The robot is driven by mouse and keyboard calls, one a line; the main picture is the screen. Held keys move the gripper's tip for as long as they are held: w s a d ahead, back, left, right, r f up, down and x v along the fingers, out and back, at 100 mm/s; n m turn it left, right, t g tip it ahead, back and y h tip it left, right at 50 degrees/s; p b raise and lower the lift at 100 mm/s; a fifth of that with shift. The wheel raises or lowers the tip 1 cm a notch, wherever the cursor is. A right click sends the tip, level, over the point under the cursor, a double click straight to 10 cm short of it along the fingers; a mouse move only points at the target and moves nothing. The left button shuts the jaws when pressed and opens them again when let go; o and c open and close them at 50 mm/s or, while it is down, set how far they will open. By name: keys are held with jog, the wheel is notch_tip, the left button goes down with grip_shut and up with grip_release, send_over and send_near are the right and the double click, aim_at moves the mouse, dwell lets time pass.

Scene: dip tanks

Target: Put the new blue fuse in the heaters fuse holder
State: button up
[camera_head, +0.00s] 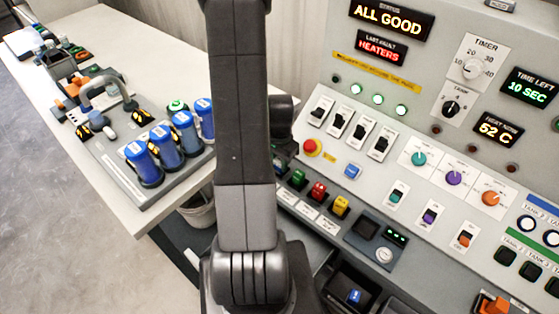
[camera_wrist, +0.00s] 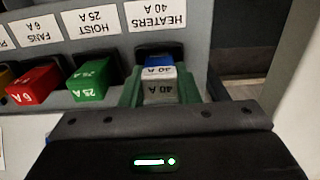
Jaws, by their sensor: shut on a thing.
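In the wrist view the blue fuse (camera_wrist: 158,72), marked 40 A, sits at the dark mouth of the heaters fuse holder (camera_wrist: 158,50), under the label HEATERS 40 A. It lines up with the holder and looks pushed in; how deep is hard to tell. My gripper (camera_wrist: 160,92) is shut on it, one greenish finger on each side. In the head view my arm hides the heaters holder and the fuse. The status display (camera_head: 391,17) reads ALL GOOD, and the last fault display (camera_head: 381,48) reads HEATERS.
Beside the holder are a green fuse (camera_wrist: 90,82) marked 25 A and a red fuse (camera_wrist: 33,84) marked 6 A. A yellow fuse (camera_head: 341,205) stands further along. Another blue fuse (camera_head: 354,296) lies in a black tray. Blue canisters (camera_head: 143,160) stand on the left bench.

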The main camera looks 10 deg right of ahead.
aim_at(280, 160)
jog(key=shift+f, duration=0.15)
jog(key=o, duration=1)
jog(key=shift+c, duration=0.2)
notch_tip(280, 160, up, 12)
jog(key=shift+r, duration=0.2)
jog(key=shift+s, duration=0.1)
